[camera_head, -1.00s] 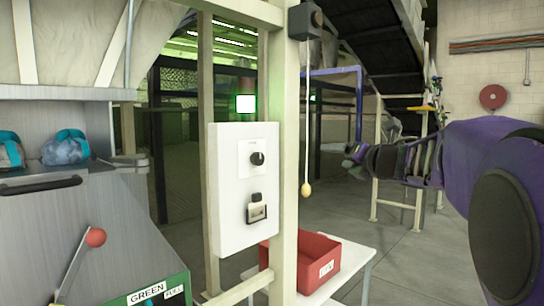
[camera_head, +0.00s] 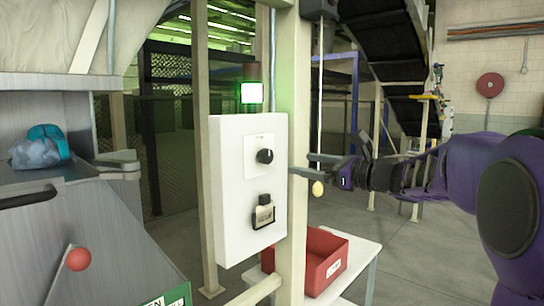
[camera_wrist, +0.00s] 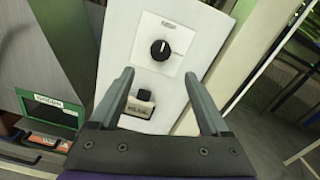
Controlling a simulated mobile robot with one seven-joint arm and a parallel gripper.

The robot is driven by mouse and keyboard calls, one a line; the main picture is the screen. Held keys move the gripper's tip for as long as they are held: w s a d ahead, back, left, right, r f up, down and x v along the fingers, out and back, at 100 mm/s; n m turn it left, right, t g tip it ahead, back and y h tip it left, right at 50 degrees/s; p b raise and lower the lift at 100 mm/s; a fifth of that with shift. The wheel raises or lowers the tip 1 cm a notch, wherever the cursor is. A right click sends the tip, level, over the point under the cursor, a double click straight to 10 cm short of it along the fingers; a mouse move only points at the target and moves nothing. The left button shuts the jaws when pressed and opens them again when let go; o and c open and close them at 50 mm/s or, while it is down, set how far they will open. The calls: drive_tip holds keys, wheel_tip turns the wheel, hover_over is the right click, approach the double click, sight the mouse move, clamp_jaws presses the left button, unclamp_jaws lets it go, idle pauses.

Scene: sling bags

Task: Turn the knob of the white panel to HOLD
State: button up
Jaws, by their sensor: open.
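The white panel (camera_head: 232,218) is fixed upright on a cream post, left of centre in the head view. Its black round knob (camera_head: 265,156) sits on a white label plate. The knob also shows in the wrist view (camera_wrist: 160,49), its pale mark pointing near the top of the picture; the label print is too small to read. My gripper (camera_head: 308,166) is just right of the panel and post in the head view. In the wrist view its two fingers (camera_wrist: 160,82) are spread apart and empty, with the knob beyond and apart from them.
A black switch-like part with a label (camera_head: 263,213) sits below the knob. A pull cord with a yellowish end (camera_head: 318,188) hangs close to my gripper. A red bin (camera_head: 318,262) stands on a white table. A red-ball lever (camera_head: 78,259) is at the left.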

sight(269, 157)
drive_tip(key=p+x, duration=0.1)
drive_tip(key=x, duration=1)
drive_tip(key=shift+w+a+p, duration=0.25)
drive_tip(key=shift+w+p, duration=0.05)
drive_tip(key=shift+p, duration=0.1)
drive_tip(key=shift+c, duration=0.3)
clamp_jaws()
